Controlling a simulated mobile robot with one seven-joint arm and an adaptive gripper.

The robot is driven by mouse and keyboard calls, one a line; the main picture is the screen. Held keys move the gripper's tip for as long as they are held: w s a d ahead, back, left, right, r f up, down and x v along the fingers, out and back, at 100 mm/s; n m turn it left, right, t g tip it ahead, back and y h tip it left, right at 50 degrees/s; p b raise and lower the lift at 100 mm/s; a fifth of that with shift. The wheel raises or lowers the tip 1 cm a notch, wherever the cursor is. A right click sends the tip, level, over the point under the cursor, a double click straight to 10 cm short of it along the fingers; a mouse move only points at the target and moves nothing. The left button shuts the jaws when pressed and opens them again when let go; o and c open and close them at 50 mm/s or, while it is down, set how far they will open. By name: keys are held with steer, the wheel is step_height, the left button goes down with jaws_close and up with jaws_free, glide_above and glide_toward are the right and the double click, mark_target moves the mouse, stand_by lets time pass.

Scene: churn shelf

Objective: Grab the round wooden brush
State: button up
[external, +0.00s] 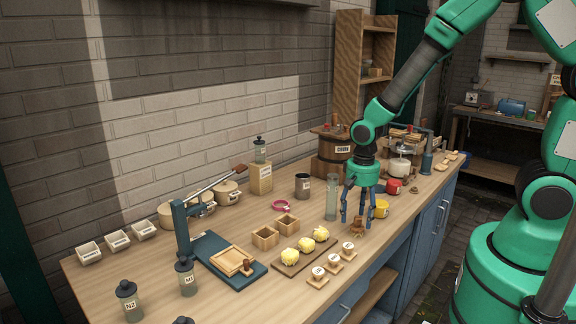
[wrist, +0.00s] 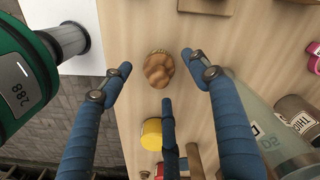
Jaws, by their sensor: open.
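The round wooden brush (wrist: 158,70) is a small brown knob-like piece on the wooden worktop. In the external view the brush (external: 357,229) stands near the front edge, just below my gripper (external: 357,221). In the wrist view my gripper (wrist: 157,72) has its blue fingers spread, with the brush between and slightly ahead of the tips. The fingers appear apart from the brush, and nothing is held. The brush's underside is hidden.
A board with yellow lumps (external: 289,269) and small labelled wooden stamps (external: 349,251) lie to the left and front.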

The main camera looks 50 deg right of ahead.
mark_target(358, 217)
steer(key=shift+s+f+b, duration=0.1)
steer(key=shift+f+b, duration=0.35)
steer(key=shift+f, duration=1.55)
steer(key=c, duration=1.3)
